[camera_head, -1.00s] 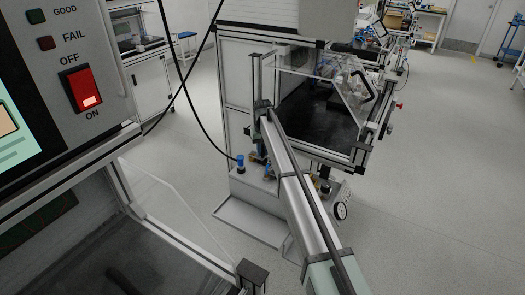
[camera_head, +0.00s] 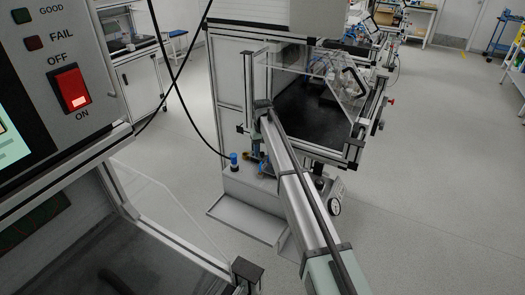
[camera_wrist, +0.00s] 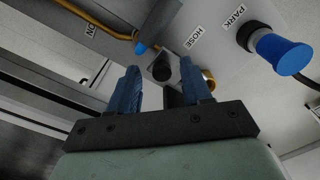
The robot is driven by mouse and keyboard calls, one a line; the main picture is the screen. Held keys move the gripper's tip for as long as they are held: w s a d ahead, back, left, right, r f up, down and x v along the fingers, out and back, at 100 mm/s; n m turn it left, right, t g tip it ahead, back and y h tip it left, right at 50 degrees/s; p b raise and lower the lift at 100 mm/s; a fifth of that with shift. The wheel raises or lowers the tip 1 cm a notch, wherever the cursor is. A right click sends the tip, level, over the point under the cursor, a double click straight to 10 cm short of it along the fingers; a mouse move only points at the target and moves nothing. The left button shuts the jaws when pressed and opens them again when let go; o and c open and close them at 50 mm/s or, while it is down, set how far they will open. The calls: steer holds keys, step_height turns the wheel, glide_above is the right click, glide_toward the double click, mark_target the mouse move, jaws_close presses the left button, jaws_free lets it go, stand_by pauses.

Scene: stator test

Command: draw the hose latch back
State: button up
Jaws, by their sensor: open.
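In the wrist view, a HOSE label (camera_wrist: 197,37) is on a pale panel. In the head view the gripper area is small and partly hidden by my arm.
A blue plug (camera_wrist: 283,54) sits by a PARK label (camera_wrist: 232,17) at the right; it also shows in the head view (camera_head: 234,161). A clear guard (camera_head: 318,70) stands over the bench. Black cables (camera_head: 185,90) hang nearby. A tester panel (camera_head: 60,60) fills the left.

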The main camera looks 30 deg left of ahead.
mark_target(262, 153)
steer(key=shift+r, duration=0.1)
step_height(262, 153, up, 14)
stand_by(0.6)
steer(key=shift+a, duration=0.1)
stand_by(0.3)
